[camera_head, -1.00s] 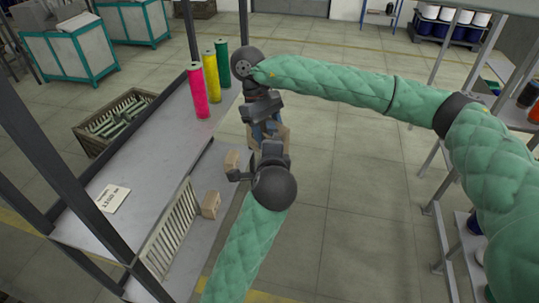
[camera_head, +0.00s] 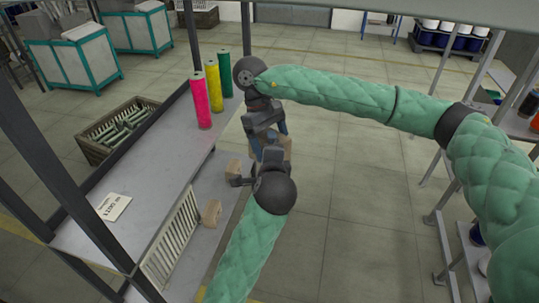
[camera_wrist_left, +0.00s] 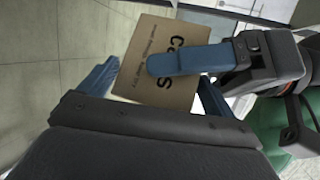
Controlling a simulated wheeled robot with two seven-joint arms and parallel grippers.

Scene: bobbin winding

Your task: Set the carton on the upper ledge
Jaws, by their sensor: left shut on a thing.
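The brown carton with dark printing (camera_wrist_left: 136,72) fills the middle of the left wrist view. In the head view a tan part of it (camera_head: 287,146) shows between my two grippers; the rest is hidden. My left gripper (camera_head: 271,155) is shut on the carton, with a blue finger on each side. My right gripper (camera_head: 268,136) is just beyond, and one blue finger (camera_wrist_left: 185,61) lies across the carton's face in the wrist view. Its other finger is hidden. The grey upper ledge (camera_head: 150,185) is left of both grippers; the carton is off its right edge.
Pink (camera_head: 201,102), yellow (camera_head: 213,86) and green (camera_head: 225,74) spools stand at the ledge's far end. A white card (camera_head: 114,207) lies near its front. Small brown boxes (camera_head: 210,213) (camera_head: 234,170) show lower down on the right. Dark posts frame the ledge, whose middle is clear.

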